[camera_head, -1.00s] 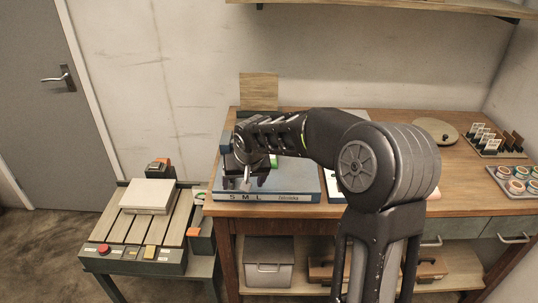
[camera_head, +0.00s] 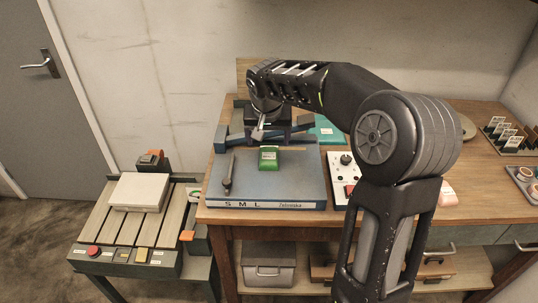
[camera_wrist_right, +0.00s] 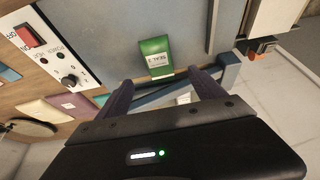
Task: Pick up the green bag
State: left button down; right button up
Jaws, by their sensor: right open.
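The green bag (camera_head: 269,158) is a small green packet with a white label. It rests on the blue-grey board (camera_head: 290,185) marked S M L. It also shows at the upper middle of the right wrist view (camera_wrist_right: 155,58). My right gripper (camera_head: 264,133) is over the back of the board, behind the bag in the head view. In the right wrist view its two dark fingers (camera_wrist_right: 163,88) are apart, with the bag beyond the tips and nothing clearly held between them. My left gripper is not in view.
A blue bar (camera_head: 238,146) crosses the back of the board, close to my right gripper. A dark lever (camera_head: 229,175) lies left of the bag. A white control panel (camera_head: 345,172) with a knob stands right of the board.

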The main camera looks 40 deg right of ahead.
aim_at(269, 153)
jog(key=shift+x, duration=1.35)
jog(key=shift+d, duration=0.1)
jog(key=shift+f+p, duration=0.25)
jog(key=shift+p, duration=0.15)
jog(key=p+x, duration=0.1)
jog(key=x, duration=0.3)
jog(key=shift+f, duration=0.35)
jog(key=shift+f, duration=0.25)
